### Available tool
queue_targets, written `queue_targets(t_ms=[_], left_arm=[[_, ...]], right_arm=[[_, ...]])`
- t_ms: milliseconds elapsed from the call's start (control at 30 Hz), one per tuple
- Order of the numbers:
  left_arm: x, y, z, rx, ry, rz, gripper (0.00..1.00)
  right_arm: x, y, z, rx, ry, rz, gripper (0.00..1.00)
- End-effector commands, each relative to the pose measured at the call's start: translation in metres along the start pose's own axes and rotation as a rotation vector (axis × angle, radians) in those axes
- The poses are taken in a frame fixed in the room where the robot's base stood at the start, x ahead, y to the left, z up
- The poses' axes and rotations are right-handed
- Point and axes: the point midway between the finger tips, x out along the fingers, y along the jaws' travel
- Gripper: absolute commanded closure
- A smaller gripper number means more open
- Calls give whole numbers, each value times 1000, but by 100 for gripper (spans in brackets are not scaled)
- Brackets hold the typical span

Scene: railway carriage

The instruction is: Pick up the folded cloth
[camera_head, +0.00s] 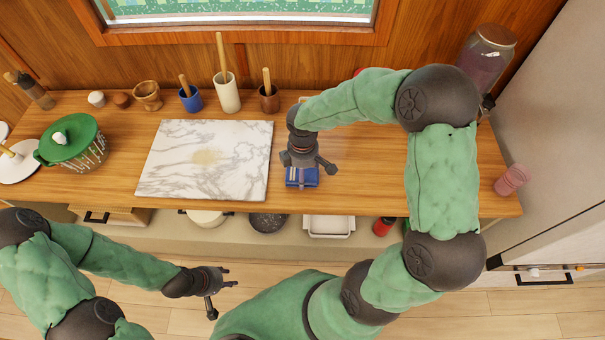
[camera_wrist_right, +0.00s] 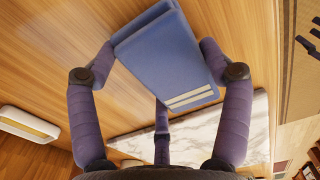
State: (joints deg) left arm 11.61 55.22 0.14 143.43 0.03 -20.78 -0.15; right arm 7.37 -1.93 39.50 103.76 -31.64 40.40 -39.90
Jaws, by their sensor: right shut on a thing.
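The folded cloth (camera_head: 302,178) is blue with pale stripes near one edge. It is on or just above the wooden counter, right of the marble board; I cannot tell whether it touches the wood. My right gripper (camera_head: 306,170) is over the cloth and hides part of it. In the right wrist view the cloth (camera_wrist_right: 165,60) sits between the fingers, which are shut on it from opposite sides. My left gripper (camera_head: 222,288) is low in front of the counter, away from the cloth. Its fingers are spread and empty.
The marble board (camera_head: 165,178) lies left of the cloth. Behind it stand a blue pot (camera_head: 190,100), a white crock (camera_head: 228,95) and a brown cup (camera_head: 268,100). A green-lidded pot (camera_head: 75,142) is at the left, a large jar (camera_head: 484,60) and a pink cup (camera_head: 511,180) at the right.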

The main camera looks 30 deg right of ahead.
Motion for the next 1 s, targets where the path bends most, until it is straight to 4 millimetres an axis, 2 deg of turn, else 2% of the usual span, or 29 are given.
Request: queue_targets(t_ms=[233,433,567,767,1000], left_arm=[[-3,1,0,0,0,0,60],[-10,4,0,0,0,0,60],[-17,6,1,0,0,0,60],[-30,11,1,0,0,0,60],[-38,14,1,0,0,0,60]], right_arm=[[-9,0,0,-1,0,1,54],[-34,0,0,0,2,2,54],[-55,-5,-19,-5,2,3,54],[-98,-14,-53,-7,2,3,54],[-117,-28,-104,-6,0,1,54]])
